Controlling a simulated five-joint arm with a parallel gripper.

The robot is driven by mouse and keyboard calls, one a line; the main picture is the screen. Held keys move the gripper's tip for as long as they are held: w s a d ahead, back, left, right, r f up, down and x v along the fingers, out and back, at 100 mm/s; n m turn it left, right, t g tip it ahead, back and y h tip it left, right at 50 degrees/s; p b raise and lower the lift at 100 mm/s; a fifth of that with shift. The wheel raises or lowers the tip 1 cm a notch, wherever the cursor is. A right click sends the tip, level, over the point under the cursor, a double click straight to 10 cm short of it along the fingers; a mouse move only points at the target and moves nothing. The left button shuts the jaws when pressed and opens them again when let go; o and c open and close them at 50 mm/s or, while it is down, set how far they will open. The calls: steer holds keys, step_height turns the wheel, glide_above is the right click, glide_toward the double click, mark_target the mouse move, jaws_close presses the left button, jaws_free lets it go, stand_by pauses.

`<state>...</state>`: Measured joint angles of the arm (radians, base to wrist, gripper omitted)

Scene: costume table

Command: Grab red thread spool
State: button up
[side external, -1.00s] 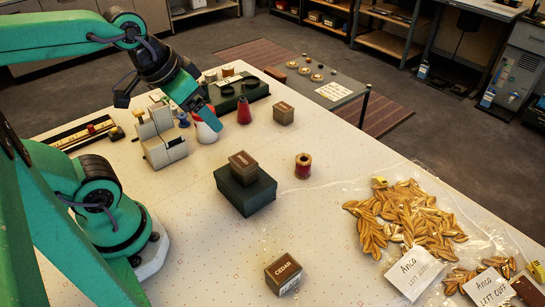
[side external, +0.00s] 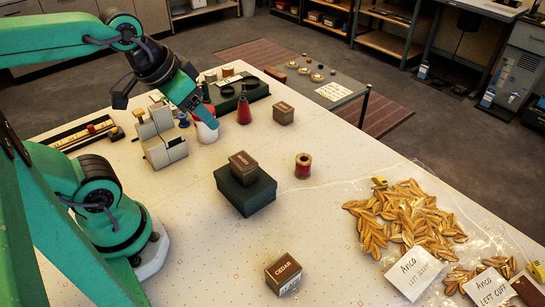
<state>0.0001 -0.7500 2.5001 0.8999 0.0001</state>
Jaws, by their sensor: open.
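A small spool wound with red thread (side external: 303,168) stands upright on the white table, right of the dark green box. A red cone (side external: 244,112) stands farther back, in front of the dark green tray. My gripper (side external: 208,117) is open, with its teal fingers pointing down over the back left of the table. A red and white object (side external: 206,132) stands at the fingertips, partly hidden by them. I cannot tell whether they touch it. The red spool is well to the right of my gripper and apart from it.
A dark green box (side external: 245,196) carries a small brown box (side external: 243,165). A CEDAR box (side external: 283,273) stands at the front, another brown box (side external: 284,112) at the back. A grey-white machine (side external: 160,140) stands left of my gripper. Golden leaf pieces (side external: 405,220) and cards lie at right.

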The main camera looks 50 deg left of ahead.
steer(key=shift+w, duration=0.1)
steer(key=n+g, duration=0.2)
steer(key=g, duration=0.4)
glide_above(305, 163)
steer(key=w+a, duration=0.1)
steer(key=a, duration=0.1)
step_height(305, 163, down, 16)
steer(key=shift+w+d+f, duration=0.1)
steer(key=shift+w+f, duration=0.1)
steer(key=shift+f, duration=1.85)
steer(key=shift+w+d+f, duration=0.1)
steer(key=shift+w+f, duration=0.05)
steer(key=shift+f, duration=1.9)
steer(key=c, duration=1.1)
steer(key=shift+o, duration=0.2)
steer(key=shift+r, duration=0.15)
